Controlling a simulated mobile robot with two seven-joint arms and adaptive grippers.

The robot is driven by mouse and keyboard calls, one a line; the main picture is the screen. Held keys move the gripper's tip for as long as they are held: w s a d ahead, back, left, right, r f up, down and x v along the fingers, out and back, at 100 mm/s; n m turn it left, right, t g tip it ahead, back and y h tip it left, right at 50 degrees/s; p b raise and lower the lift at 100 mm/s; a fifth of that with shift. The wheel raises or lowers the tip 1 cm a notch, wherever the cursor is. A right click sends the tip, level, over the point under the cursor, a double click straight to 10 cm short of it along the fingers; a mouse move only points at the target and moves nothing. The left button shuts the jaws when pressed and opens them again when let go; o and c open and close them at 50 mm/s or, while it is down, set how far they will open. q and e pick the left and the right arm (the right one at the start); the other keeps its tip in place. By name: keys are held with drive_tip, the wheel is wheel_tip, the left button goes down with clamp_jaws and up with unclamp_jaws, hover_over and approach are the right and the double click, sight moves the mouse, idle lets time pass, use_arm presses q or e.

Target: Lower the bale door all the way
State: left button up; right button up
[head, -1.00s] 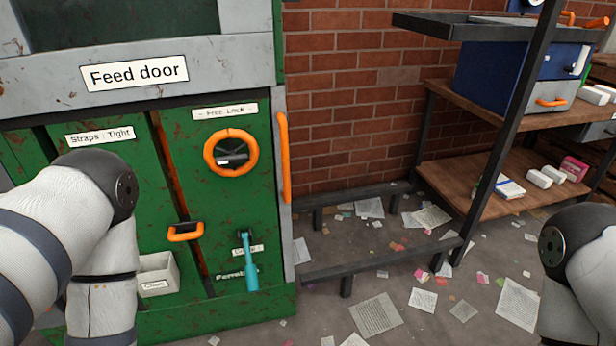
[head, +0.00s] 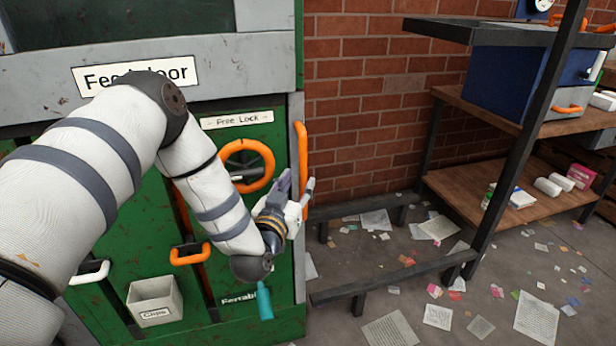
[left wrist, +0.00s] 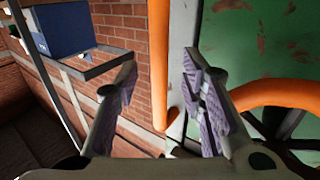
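The green baler front (head: 100,210) carries a grey "Feed door" panel (head: 40,90) at its top. No part is labelled bale door. A long orange vertical handle (head: 302,150) stands at the front's right edge. An orange handwheel (head: 262,160) sits under the "Free Lock" label, partly behind my left arm. My left gripper (head: 300,200) is at the handle's lower part. In the left wrist view its two fingers (left wrist: 160,75) are apart, and the orange handle (left wrist: 158,50) shows between and beyond them. I cannot tell whether they touch it. My right gripper is out of view.
An orange latch handle (head: 190,254), a "Clips" box (head: 155,300) and a turquoise lever (head: 265,305) are low on the front. A brick wall (head: 365,110) and a dark low frame (head: 380,280) lie to the right. A wooden shelf rack (head: 500,190) stands beyond; papers litter the floor.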

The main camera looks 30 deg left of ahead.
sight(302, 178)
use_arm(q)
drive_tip(key=x, duration=0.4)
drive_tip(key=shift+w, duration=0.3)
clamp_jaws()
